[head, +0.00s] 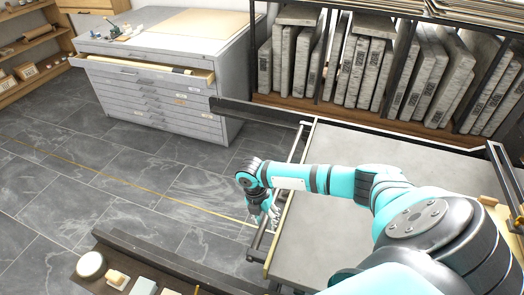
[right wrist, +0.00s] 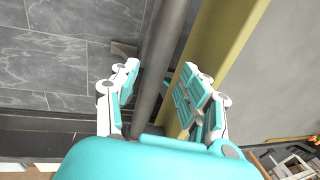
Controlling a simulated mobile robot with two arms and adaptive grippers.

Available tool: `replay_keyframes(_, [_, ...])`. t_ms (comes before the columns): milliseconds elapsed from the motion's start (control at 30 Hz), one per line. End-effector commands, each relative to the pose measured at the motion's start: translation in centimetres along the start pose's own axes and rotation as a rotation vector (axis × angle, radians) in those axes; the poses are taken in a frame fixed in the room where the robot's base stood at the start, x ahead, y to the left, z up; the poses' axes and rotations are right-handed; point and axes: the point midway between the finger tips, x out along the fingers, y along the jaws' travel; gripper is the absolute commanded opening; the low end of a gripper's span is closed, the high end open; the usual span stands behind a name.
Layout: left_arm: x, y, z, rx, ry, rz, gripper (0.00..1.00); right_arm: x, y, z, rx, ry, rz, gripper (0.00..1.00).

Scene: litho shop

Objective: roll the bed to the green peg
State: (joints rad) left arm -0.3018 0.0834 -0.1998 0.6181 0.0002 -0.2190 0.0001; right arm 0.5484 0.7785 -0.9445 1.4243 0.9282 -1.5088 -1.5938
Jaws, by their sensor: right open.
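The bed (head: 330,230) is a wide, flat grey slab on the right in the head view, with a brass-coloured edge strip (head: 271,256) at its left end. A grey metal handle bar (head: 297,143) runs alongside that end. My right gripper (head: 262,215) is at this bar, pointing down. In the right wrist view my right gripper (right wrist: 160,75) is open, its fingers on either side of the bar (right wrist: 163,45), with the brass strip (right wrist: 218,40) by the right finger. Whether the fingers touch the bar I cannot tell. I cannot make out the green peg. My left gripper is out of view.
Dark rails run left from the bed, at the back (head: 250,111) and front (head: 170,256). A front ledge holds a bowl (head: 90,265) and small blocks. A grey drawer cabinet (head: 170,100) has its top drawer open. A rack of slabs (head: 355,70) stands behind.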

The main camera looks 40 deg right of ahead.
Motion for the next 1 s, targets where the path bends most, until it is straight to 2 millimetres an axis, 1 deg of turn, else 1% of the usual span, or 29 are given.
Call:
replay_keyframes(167, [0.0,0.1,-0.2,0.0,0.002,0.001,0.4,-2.7,0.3,0.1,-0.003,-0.004,0.01,0.46])
replay_keyframes(400, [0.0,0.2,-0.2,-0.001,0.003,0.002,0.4,-8.0,0.4,0.1,-0.002,-0.004,0.011,0.46])
replay_keyframes(500, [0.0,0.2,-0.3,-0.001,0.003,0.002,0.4,-9.8,0.5,0.1,-0.001,-0.005,0.011,0.46])
replay_keyframes(600, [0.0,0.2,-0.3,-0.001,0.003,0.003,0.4,-11.0,0.5,0.0,-0.001,-0.003,0.009,0.46])
replay_keyframes(767, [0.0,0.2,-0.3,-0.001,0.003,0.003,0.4,-12.0,0.5,0.0,-0.002,-0.003,0.008,0.46])
replay_keyframes(1000, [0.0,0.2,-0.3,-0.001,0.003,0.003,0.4,-12.1,0.4,0.0,-0.001,-0.003,0.007,0.46])
